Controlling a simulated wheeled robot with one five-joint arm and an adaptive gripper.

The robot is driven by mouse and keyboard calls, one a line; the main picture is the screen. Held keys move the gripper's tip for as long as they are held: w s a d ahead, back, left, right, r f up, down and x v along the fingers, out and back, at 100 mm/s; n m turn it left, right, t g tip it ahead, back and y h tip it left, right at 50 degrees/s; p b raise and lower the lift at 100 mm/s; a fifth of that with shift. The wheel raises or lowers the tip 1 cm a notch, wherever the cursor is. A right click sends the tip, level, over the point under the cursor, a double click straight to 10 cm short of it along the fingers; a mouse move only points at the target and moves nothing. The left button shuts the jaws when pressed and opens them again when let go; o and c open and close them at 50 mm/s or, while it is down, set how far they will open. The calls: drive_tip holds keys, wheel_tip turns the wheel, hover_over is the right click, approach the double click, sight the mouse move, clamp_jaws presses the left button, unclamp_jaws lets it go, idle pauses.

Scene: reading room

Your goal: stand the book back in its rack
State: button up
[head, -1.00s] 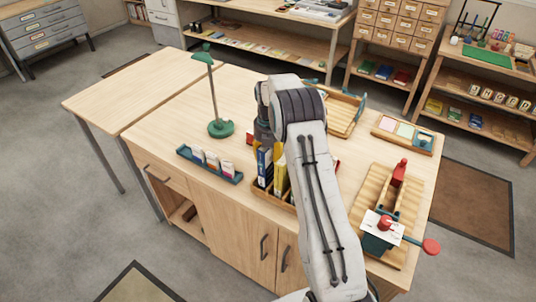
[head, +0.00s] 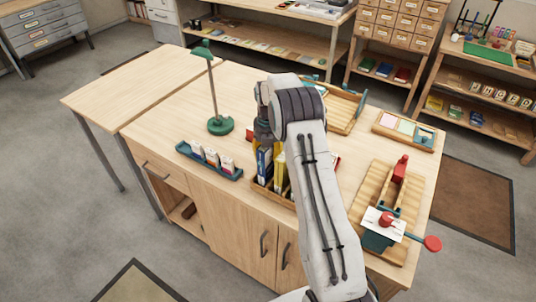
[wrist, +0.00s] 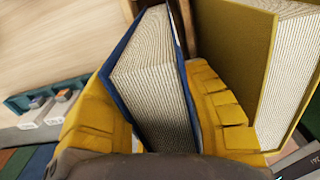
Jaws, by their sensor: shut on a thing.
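In the wrist view a blue-covered book (wrist: 155,85) with its pale page edges facing me stands between the two yellow fingers of my gripper (wrist: 153,105), which is shut on it. In the head view the blue book (head: 263,163) is upright at the left end of the wooden rack (head: 270,194). A yellow book (head: 280,172) stands just right of it; it also shows in the wrist view (wrist: 233,45), close beside the right finger. I cannot tell whether the blue book's foot touches the rack floor. My arm hides the rack's right part.
A teal tray of cards (head: 208,160) lies left of the rack, and a green lamp (head: 220,125) stands behind it. A wooden board with a red-handled device (head: 385,220) is to the right. Bare tabletop (head: 165,125) lies at the left.

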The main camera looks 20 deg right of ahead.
idle(0.4)
drive_tip(key=o, duration=1.2)
drive_tip(key=shift+o, duration=0.2)
wheel_tip(320, 180, up, 11)
drive_tip(key=shift+f, duration=0.1)
drive_tip(key=shift+r, duration=0.65)
